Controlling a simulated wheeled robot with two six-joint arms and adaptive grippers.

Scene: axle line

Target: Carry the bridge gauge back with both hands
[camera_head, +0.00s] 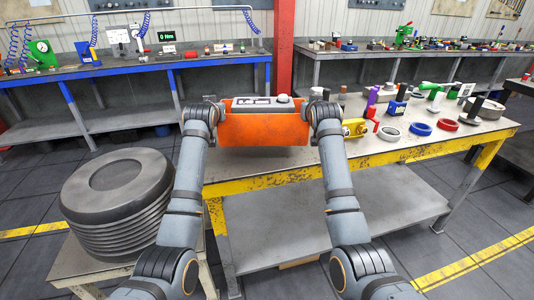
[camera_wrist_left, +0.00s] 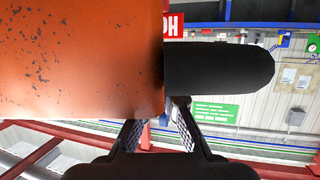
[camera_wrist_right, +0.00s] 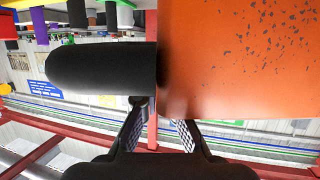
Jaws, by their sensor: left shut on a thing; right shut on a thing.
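The bridge gauge (camera_head: 263,130) is an orange, scuffed block with a grey top carrying a small panel and knob. It is level in front of me, over the left part of the yellow-edged table (camera_head: 262,172); whether it touches the top I cannot tell. A black handle sticks out at each end, seen in the left wrist view (camera_wrist_left: 220,67) and the right wrist view (camera_wrist_right: 100,70). My left gripper (camera_head: 217,106) is shut on the left handle. My right gripper (camera_head: 314,102) is shut on the right handle. The fingertips are partly hidden by the gauge and handles.
Right of the gauge, the table holds a yellow part (camera_head: 354,127), a blue ring (camera_head: 420,129), a red ring (camera_head: 447,125) and several other parts. A stack of dark discs (camera_head: 118,190) stands on a low stand at left. A red post (camera_head: 284,45) rises behind.

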